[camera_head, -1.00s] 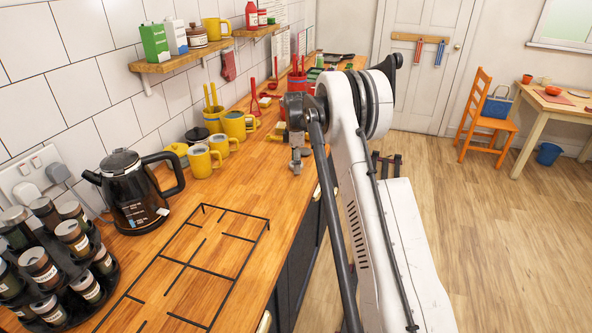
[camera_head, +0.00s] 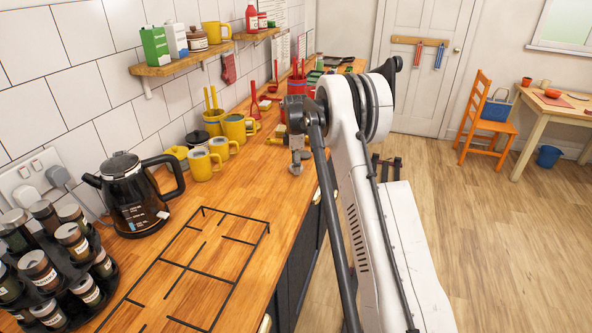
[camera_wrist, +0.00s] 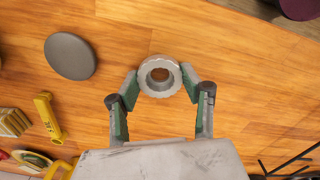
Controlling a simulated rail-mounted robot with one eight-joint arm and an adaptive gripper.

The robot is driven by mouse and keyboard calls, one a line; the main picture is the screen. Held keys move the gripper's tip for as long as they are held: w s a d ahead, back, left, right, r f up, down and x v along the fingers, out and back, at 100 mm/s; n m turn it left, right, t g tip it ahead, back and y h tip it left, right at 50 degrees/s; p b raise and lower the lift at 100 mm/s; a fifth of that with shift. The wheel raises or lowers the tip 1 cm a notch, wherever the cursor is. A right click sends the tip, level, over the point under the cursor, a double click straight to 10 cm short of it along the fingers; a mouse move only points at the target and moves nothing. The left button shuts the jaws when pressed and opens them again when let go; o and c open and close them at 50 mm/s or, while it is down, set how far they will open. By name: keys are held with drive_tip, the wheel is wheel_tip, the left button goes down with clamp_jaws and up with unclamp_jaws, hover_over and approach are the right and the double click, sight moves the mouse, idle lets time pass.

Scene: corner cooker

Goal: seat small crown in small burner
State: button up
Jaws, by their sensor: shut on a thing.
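The small crown is a grey metal ring with a notched rim (camera_wrist: 147,83). In the wrist view it sits between the fingertips of my gripper (camera_wrist: 160,77), which is shut on it. The wooden counter shows through its hole. In the head view my gripper (camera_head: 297,163) is over the counter's right part, mostly hidden by my own arm. I cannot make out the small burner in either view.
A black line frame (camera_head: 203,262) lies on the counter (camera_head: 250,180). A kettle (camera_head: 133,200), spice rack (camera_head: 62,260) and yellow mugs (camera_head: 204,164) stand along the wall side. A grey disc (camera_wrist: 70,56) and a yellow object (camera_wrist: 47,117) lie near my gripper.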

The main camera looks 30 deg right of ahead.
drive_tip(key=shift+r, duration=0.15)
drive_tip(key=shift+r+p, duration=0.3)
drive_tip(key=shift+r, duration=1.35)
idle(0.4)
